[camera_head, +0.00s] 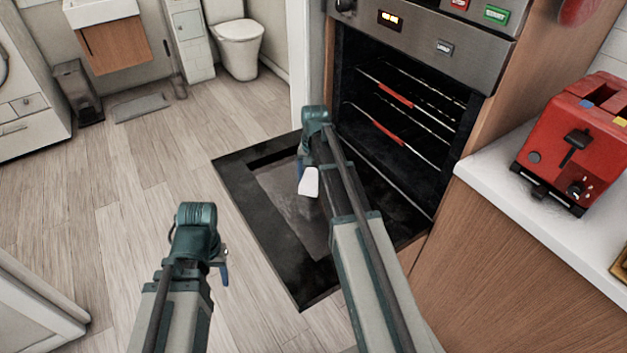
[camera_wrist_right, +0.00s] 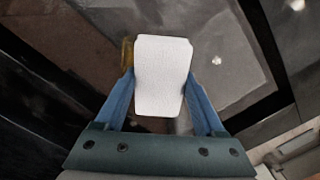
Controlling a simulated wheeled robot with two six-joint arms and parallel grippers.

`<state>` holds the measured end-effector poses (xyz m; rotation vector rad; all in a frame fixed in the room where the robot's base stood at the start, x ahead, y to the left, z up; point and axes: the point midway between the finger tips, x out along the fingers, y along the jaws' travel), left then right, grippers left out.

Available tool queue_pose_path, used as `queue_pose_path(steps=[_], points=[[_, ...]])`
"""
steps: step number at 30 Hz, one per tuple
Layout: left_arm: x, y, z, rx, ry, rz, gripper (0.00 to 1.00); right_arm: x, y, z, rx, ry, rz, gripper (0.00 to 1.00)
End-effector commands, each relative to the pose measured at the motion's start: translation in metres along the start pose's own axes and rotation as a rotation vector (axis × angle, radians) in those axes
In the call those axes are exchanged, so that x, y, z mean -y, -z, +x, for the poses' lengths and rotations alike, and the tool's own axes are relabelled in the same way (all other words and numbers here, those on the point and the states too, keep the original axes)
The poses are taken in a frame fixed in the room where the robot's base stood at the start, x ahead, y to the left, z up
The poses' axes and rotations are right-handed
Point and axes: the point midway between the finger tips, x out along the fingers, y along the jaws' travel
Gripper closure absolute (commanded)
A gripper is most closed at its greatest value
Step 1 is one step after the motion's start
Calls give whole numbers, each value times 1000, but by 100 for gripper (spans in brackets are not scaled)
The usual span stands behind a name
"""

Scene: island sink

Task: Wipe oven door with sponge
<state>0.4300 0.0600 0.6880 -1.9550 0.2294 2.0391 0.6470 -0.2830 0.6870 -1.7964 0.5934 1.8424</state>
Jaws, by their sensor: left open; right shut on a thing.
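The oven door (camera_head: 240,170) is folded down flat, black with a greyish, smudged glass pane (camera_head: 292,205) in its middle. My right gripper (camera_head: 306,178) is over the door, shut on a white sponge (camera_head: 309,182). In the right wrist view the sponge (camera_wrist_right: 162,75) sits between the two blue fingers, with the door's pane (camera_wrist_right: 225,50) beyond it. I cannot tell whether the sponge touches the door. My left gripper (camera_head: 222,265) is open and empty, above the floor left of the door; its fingers are mostly hidden by the wrist.
The open oven (camera_head: 400,110) shows racks with red strips. A red toaster (camera_head: 575,140) stands on the white counter (camera_head: 510,205) at the right. A wooden cabinet lies below it. The floor (camera_head: 130,200) left of the door is clear. A toilet, bin and sink unit are at the back.

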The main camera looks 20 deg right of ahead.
Motion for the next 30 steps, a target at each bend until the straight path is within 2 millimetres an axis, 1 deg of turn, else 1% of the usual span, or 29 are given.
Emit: queue_pose_path(steps=[5, 15, 20, 24, 30], points=[[0, 0, 0, 0, 0, 0, 48, 6, 6, 0, -1, 2, -1, 73], [0, 0, -2, 0, 0, 0, 48, 26, 24, -2, -1, 2, -1, 73], [0, 0, -2, 0, 0, 0, 48, 27, 24, -2, -1, 1, -1, 73], [0, 0, 2, 0, 0, 0, 48, 27, 24, 2, -1, 1, -1, 73], [0, 0, 1, 0, 0, 0, 48, 24, 20, 1, 1, 1, 0, 73]])
